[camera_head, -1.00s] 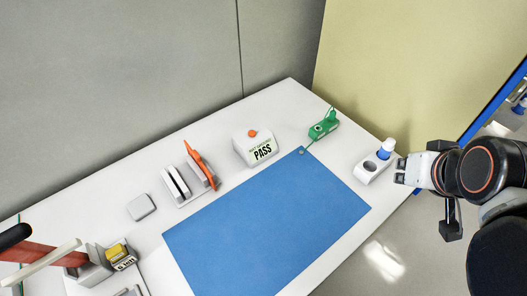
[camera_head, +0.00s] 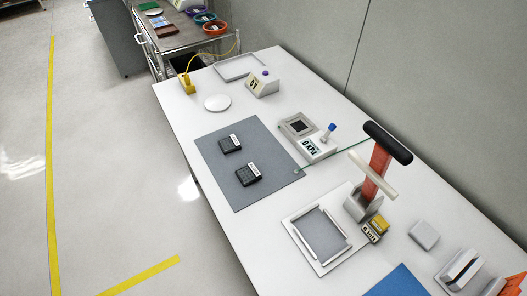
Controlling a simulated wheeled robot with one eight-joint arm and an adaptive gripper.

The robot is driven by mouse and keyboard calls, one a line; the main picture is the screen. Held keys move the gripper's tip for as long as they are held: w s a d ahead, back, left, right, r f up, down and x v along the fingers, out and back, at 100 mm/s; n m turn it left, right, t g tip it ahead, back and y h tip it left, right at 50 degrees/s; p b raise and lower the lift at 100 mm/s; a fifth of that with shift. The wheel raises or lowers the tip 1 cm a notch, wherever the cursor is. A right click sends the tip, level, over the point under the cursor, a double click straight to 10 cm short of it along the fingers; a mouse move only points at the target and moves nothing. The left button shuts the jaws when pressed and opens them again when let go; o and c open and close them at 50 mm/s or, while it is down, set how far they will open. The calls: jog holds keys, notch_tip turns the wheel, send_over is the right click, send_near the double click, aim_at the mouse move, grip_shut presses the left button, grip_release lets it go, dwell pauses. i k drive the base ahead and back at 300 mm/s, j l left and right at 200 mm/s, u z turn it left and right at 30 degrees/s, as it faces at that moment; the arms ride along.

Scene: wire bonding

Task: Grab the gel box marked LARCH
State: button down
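Two small dark gel boxes with white labels lie on a grey mat (camera_head: 211,170) on the white bench. One box (camera_head: 226,147) is farther back, and the other box (camera_head: 244,179) is nearer and a little to the right. The label print is too small to read, so I cannot tell which is marked LARCH. Both boxes lie flat and apart, with nothing on top of them. My gripper is not in view.
Right of the mat is a device reading 0 kPa (camera_head: 316,149). Behind are a white disc (camera_head: 217,103), a display block (camera_head: 263,88) and a shallow tray (camera_head: 239,67). A red-levered press (camera_head: 379,165) and a framed plate (camera_head: 296,238) stand nearer. Floor left is clear.

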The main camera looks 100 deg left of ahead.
aim_at(229, 144)
jog(key=u, duration=3.55)
jog(key=j, duration=0.1)
